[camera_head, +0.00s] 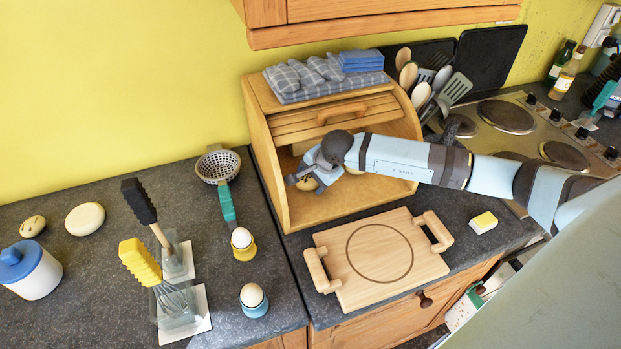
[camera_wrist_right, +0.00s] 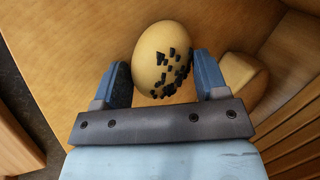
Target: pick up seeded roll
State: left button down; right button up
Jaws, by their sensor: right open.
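The seeded roll (camera_wrist_right: 160,52), pale tan with black seeds on top, lies on the wooden floor of the open bread bin. In the head view the roll (camera_head: 306,184) shows partly behind my right gripper (camera_head: 309,180). My right gripper (camera_wrist_right: 162,74) is open, with one finger on either side of the near part of the roll. I cannot tell whether the fingers touch it. A plain tan roll (camera_wrist_right: 243,78) lies just to the right, partly behind the right finger. My left gripper is not in view.
The bread bin's side walls (camera_head: 267,171) and raised slatted door (camera_head: 337,117) surround my right arm. A wooden tray (camera_head: 340,265) lies in front.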

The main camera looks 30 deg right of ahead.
jog(key=shift+c, duration=0.3)
jog(key=c, duration=0.5)
